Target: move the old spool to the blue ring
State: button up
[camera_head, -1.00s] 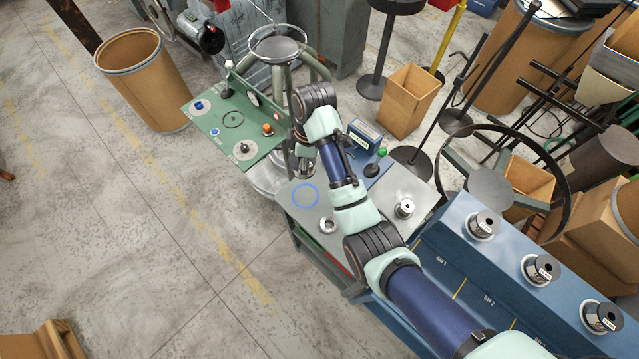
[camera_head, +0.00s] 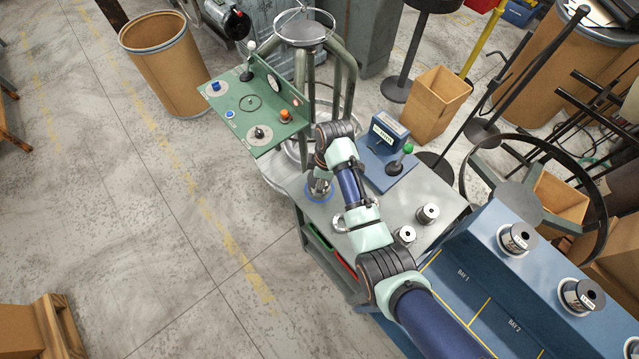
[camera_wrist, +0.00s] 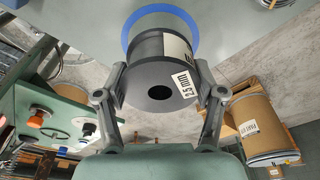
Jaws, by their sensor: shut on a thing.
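A dark grey spool (camera_wrist: 160,80) with a white 2.5 mm label sits between the two fingers of my gripper (camera_wrist: 160,95) in the wrist view. The fingers press on its sides. The blue ring (camera_wrist: 160,9) shows on the grey surface behind the spool's far end, curving around it; its lower part is hidden. I cannot tell whether the spool touches the surface. In the head view my gripper (camera_head: 320,182) is low over the blue ring (camera_head: 318,201) at the cart's far left corner, and the spool is mostly hidden there.
Two spools (camera_head: 427,213) (camera_head: 404,236) stand on the grey cart top (camera_head: 385,210). A round metal piece (camera_head: 340,223) lies partly under my arm. A blue box with a green-knobbed lever (camera_head: 395,160) is behind. A green panel (camera_head: 250,105) stands left. A blue rack (camera_head: 470,285) holds more spools.

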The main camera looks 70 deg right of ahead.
jog(key=shift+f, duration=1.2)
jog(key=shift+f, duration=0.15)
jog(key=o, duration=1.5)
jog(key=r, duration=0.4)
jog(key=s+r+p, duration=0.1)
jog(key=r, duration=0.3)
jog(key=r+p, duration=0.1)
jog(key=r, duration=0.3)
jog(key=shift+s+d+r, duration=0.1)
jog(key=shift+s+d, duration=0.15)
jog(key=shift+s, duration=0.15)
